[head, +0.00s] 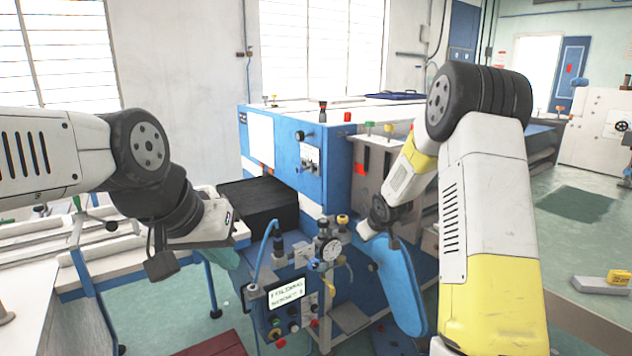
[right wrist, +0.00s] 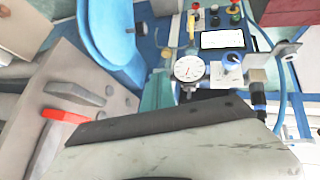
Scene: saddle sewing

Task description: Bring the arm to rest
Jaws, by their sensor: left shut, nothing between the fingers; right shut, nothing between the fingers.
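My left gripper (head: 236,233) is at the end of the left arm, in front of the dark block at the blue machine. It is shut and empty. My right arm (head: 482,190) rises at the right and bends down to the middle. My right gripper (head: 366,230) is shut and empty, close to the dial gauge (head: 329,248) and the blue curved part (head: 402,285) in the picture. Whether it touches either I cannot tell. In the right wrist view, a pale shape with a dark edge fills the bottom; the gauge (right wrist: 189,68) shows beyond it.
The blue machine (head: 285,150) with a control panel (head: 287,293) stands in the middle. A white-topped bench (head: 60,245) is at the left.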

